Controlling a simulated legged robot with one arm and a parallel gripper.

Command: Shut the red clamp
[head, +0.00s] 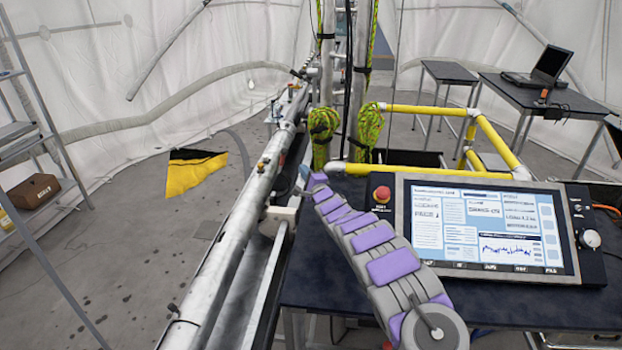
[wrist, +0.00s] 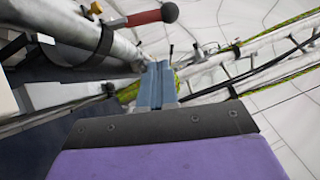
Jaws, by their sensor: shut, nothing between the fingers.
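The clamp's base is not clear. My gripper (wrist: 156,68) is shut and empty, its blue-grey fingers together below and slightly right of the handle, apart from it in the picture. In the head view, my arm reaches away toward the upright poles. I cannot make out the red clamp or the fingertips for certain there.
A long metal pipe (head: 235,220) runs along the left of my arm. Green-yellow rope bundles (head: 370,125) hang on the poles. A control screen (head: 487,230) and red stop button (head: 382,194) sit on a dark table at right. Yellow rails (head: 497,142) stand behind it.

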